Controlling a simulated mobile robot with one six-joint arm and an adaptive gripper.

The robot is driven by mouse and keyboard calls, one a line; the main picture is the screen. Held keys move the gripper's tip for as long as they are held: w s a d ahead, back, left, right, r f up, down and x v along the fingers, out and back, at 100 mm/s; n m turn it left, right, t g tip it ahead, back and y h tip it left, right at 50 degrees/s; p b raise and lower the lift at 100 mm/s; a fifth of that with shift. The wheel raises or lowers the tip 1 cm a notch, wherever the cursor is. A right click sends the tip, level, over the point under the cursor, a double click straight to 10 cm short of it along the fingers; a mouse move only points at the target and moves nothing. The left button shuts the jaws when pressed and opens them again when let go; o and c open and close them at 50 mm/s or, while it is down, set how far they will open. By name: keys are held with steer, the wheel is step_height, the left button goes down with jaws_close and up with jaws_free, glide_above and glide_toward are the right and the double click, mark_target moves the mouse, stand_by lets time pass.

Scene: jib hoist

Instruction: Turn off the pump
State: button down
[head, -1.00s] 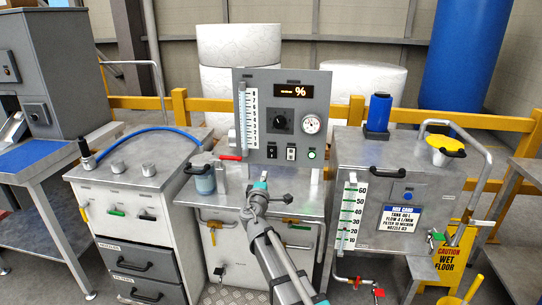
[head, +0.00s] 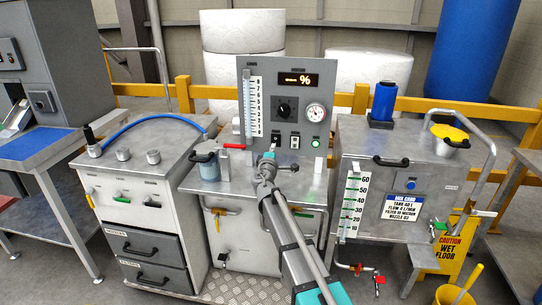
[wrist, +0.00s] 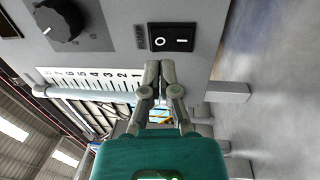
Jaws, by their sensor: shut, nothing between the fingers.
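The grey control panel (head: 262,85) stands on the middle cabinet. On it are a left black rocker switch (head: 274,141), a second rocker (head: 295,141) and a lit green round button or lamp (head: 316,143). Which side is pressed in is unclear. My gripper (wrist: 153,66) is shut and empty, apart from that rocker in the picture; contact with the panel is not seen. In the head view my gripper (head: 268,159) is just below the left rocker.
A black knob (head: 284,109), a round gauge (head: 316,113) and a display (head: 293,79) are above the switches. A numbered scale tube (head: 247,100) is at the panel's left. A red-handled lever (head: 233,146) and a blue-grey jar (head: 207,165) sit left of my gripper.

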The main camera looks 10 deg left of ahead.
mark_target(276, 138)
steer(key=shift+w+d+r, duration=0.1)
steer(key=shift+w+r, duration=0.05)
steer(key=shift+w, duration=1)
steer(key=shift+w+r, duration=0.15)
steer(key=shift+w, duration=0.95)
steer(key=shift+w+r+p, duration=0.1)
steer(key=shift+w+p, duration=0.15)
steer(key=shift+p, duration=0.05)
steer(key=shift+s, duration=0.1)
steer(key=shift+s, duration=0.55)
steer(key=s+r+p, duration=0.1)
steer(key=s, duration=1.1)
steer(key=shift+s+a+r+p, duration=0.25)
steer(key=shift+s+r+p, duration=0.1)
steer(key=shift+s, duration=0.05)
